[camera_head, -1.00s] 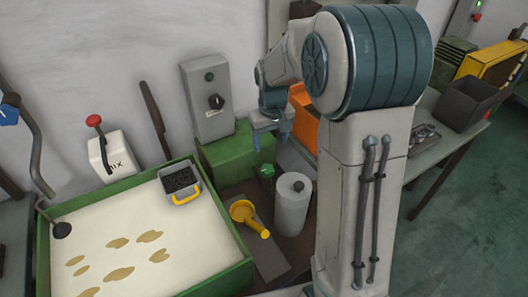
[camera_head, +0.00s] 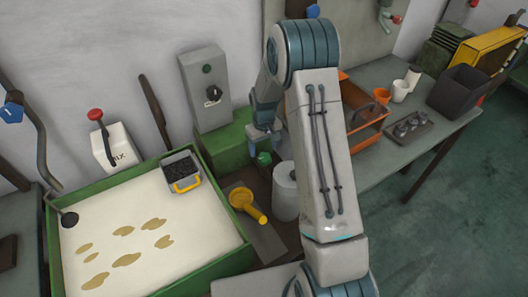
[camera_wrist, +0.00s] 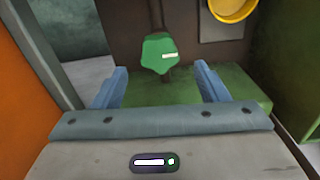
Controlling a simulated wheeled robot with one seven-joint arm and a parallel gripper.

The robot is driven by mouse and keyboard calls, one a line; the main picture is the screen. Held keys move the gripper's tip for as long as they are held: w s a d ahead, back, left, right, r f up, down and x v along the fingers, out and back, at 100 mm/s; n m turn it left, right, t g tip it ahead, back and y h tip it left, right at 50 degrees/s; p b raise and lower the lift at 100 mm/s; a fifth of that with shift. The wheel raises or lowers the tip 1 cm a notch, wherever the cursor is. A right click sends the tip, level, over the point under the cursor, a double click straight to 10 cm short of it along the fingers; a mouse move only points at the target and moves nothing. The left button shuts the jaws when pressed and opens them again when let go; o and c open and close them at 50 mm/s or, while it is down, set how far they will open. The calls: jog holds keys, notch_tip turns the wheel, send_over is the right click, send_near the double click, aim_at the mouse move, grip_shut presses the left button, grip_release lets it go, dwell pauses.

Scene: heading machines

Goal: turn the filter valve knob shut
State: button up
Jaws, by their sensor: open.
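A green lobed knob with a white mark, which I take for the filter valve knob (camera_head: 264,159), sits beside a pale cylinder in the head view. In the wrist view the knob (camera_wrist: 160,53) shows near the top centre, with its white bar lying nearly sideways. My gripper (camera_head: 265,137) is just above the knob in the head view. In the wrist view my gripper (camera_wrist: 162,72) is open, its two blue fingers either side of the knob's line with a gap on both sides. Nothing is between the fingers, and I see no contact with the knob.
The pale cylinder (camera_head: 284,195) stands right of the knob, partly behind my arm. A yellow funnel (camera_head: 246,203) lies in front. The green-rimmed tray (camera_head: 229,270) is to the left. A grey switch box (camera_head: 205,85) stands behind. A blue knob (camera_head: 12,112) is on a pipe far left.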

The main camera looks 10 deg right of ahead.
aim_at(264, 156)
jog(key=shift+f+p, duration=0.3)
jog(key=shift+f, duration=1.8)
jog(key=c, duration=1)
